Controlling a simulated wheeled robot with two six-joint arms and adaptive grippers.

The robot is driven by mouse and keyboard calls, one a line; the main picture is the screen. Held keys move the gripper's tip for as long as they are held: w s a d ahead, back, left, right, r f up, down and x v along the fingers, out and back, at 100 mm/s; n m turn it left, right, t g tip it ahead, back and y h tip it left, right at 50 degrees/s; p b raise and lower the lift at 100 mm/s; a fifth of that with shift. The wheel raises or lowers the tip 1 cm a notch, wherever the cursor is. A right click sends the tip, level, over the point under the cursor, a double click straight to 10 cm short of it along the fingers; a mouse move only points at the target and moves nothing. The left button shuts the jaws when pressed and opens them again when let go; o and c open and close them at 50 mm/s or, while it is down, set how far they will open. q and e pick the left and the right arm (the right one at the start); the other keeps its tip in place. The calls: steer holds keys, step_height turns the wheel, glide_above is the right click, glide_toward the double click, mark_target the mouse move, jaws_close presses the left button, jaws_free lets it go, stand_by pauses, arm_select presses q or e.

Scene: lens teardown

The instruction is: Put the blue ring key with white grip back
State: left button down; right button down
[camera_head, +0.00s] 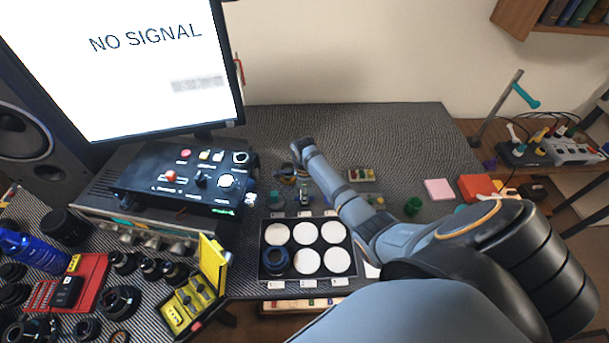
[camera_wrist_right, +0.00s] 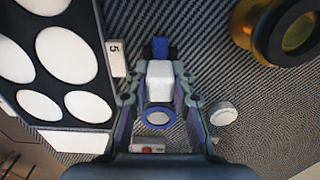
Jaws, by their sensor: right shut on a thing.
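The blue ring key with white grip (camera_wrist_right: 159,78) stands out between the fingers in the right wrist view. It has a white block in the middle, a blue end and a blue ring. My right gripper (camera_wrist_right: 158,100) is shut on its white grip. In the head view my right gripper (camera_head: 298,181) is low over the mat, just behind the tray of white discs; the key is too small there to make out clearly. Whether the key touches the mat cannot be told. My left gripper is not in view.
The black tray (camera_head: 261,243) has round white pads, one under a dark lens ring (camera_head: 275,261). A brass-and-black lens part (camera_wrist_right: 278,30) and a small white knob (camera_wrist_right: 223,114) lie near the gripper. A black control box (camera_head: 150,180) stands left.

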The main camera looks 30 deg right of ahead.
steer(key=shift+f, duration=0.45)
steer(key=c, duration=1.1)
jaws_free()
steer(key=shift+f, duration=0.1)
steer(key=shift+c, duration=0.2)
step_height(320, 180, up, 13)
